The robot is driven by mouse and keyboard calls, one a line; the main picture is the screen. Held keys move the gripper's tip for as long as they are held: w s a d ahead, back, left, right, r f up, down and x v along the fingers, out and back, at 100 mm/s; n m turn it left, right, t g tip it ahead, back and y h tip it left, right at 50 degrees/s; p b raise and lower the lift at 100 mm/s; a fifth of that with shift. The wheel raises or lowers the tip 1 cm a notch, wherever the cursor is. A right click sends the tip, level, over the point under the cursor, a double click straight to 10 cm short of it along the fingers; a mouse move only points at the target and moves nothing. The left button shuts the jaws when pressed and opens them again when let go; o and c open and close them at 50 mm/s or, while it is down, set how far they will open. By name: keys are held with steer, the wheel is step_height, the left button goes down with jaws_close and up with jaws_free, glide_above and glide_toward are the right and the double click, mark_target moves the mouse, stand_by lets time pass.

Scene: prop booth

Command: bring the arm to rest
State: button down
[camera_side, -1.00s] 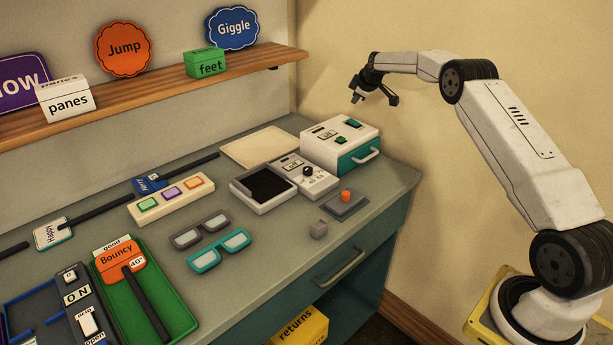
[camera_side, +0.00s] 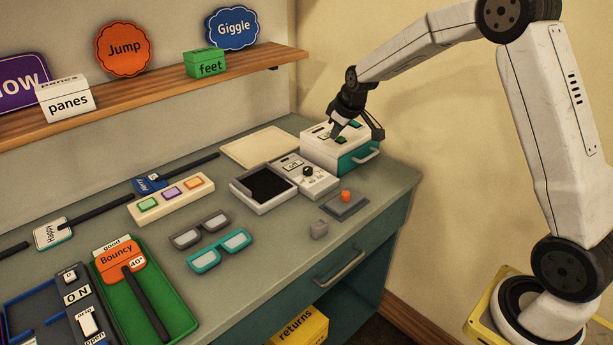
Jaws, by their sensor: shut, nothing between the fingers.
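My gripper (camera_side: 337,130) is at the upper right of the side view, pointing down. It is shut and empty. Its fingertips are in front of the top of a white and teal box (camera_side: 344,162) with green buttons on the desk. I cannot tell whether the tips touch the box. My white arm reaches in from the right with its elbow high.
The desk (camera_side: 265,273) holds a black-topped scale (camera_side: 265,187), a grey plate with an orange button (camera_side: 346,203), glasses (camera_side: 219,251), a button strip (camera_side: 171,198) and a green tray (camera_side: 177,325). A shelf (camera_side: 150,90) with signs runs along the wall.

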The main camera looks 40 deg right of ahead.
steer(key=s+a+f+m+g, duration=0.1)
steer(key=s+a+f, duration=0.1)
steer(key=s+a, duration=0.5)
steer(key=s+a+f+m+g, duration=0.1)
steer(key=s+a, duration=0.5)
steer(key=s, duration=1.3)
steer(key=shift+a+f+m+y, duration=0.3)
steer(key=shift+a+f+y, duration=0.1)
steer(key=shift+f, duration=0.25)
steer(key=shift+w, duration=0.1)
